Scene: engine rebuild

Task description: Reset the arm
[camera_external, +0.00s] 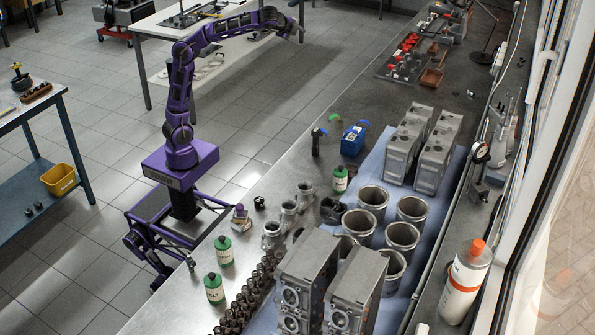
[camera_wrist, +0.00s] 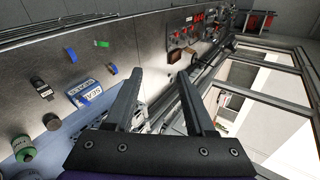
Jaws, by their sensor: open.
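My purple arm stands beside the long grey workbench (camera_external: 383,107) in the external view, raised and stretched to the right. My gripper (camera_external: 297,30) is at its end, high up near the top middle and apart from the bench things. In the wrist view my gripper (camera_wrist: 161,88) shows two dark fingers spread apart with nothing between them. Beyond the fingers lie the bench and the window side.
The bench holds grey engine blocks (camera_external: 405,146), metal cylinders (camera_external: 372,200), green bottles (camera_external: 340,180) and a blue box (camera_external: 353,140). A white and orange bottle (camera_external: 465,282) stands near the window. A white table (camera_external: 160,27) is behind my arm. Open floor lies left of the bench.

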